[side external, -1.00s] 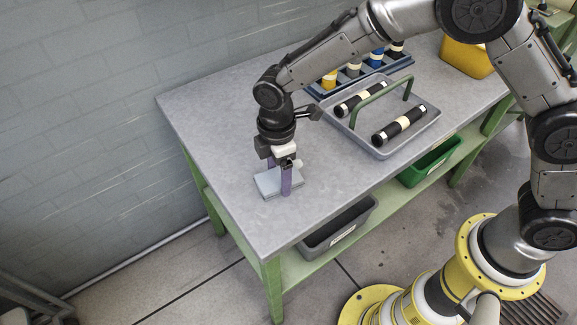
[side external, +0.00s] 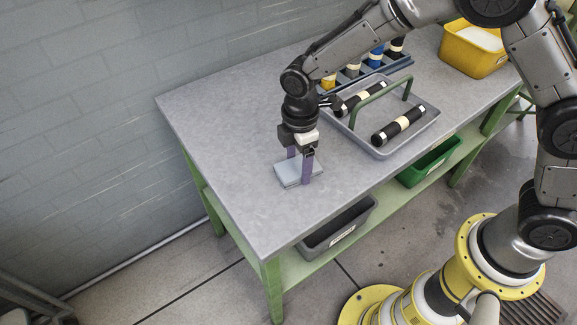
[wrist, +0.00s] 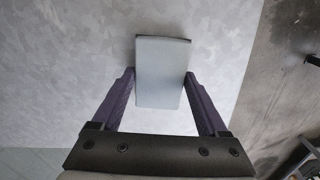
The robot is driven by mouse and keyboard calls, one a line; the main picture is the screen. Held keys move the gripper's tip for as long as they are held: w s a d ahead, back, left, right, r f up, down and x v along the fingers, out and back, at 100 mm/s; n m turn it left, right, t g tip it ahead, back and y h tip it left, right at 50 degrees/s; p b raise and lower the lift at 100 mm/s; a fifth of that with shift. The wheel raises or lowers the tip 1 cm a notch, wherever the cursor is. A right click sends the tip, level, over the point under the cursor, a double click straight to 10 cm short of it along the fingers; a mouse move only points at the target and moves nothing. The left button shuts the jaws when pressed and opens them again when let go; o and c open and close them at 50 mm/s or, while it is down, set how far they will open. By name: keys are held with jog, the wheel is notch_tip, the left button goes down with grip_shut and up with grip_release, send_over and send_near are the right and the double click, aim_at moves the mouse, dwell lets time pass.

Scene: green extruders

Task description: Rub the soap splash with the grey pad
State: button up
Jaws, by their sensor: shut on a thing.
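The grey pad (side external: 287,176) is a flat, pale grey-blue block low on the grey table top, left of the tray. My gripper (side external: 300,172) points down and is shut on the pad, with a purple finger on each side. In the wrist view the pad (wrist: 163,80) sits between the two finger ends. It appears to lie flat on the table or very near it. I cannot make out a soap splash in either view; the table's mottled surface and the pad may hide it.
A grey tray (side external: 429,121) with a green handle and two black rollers stands right of my gripper. A blue rack (side external: 398,70) of coloured cylinders and a yellow bin (side external: 475,62) are behind. The table (side external: 225,140) is clear to the left and in front.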

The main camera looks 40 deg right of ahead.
jog(key=shift+d, duration=2.75)
notch_tip(320, 180, up, 8)
jog(key=shift+a, duration=0.15)
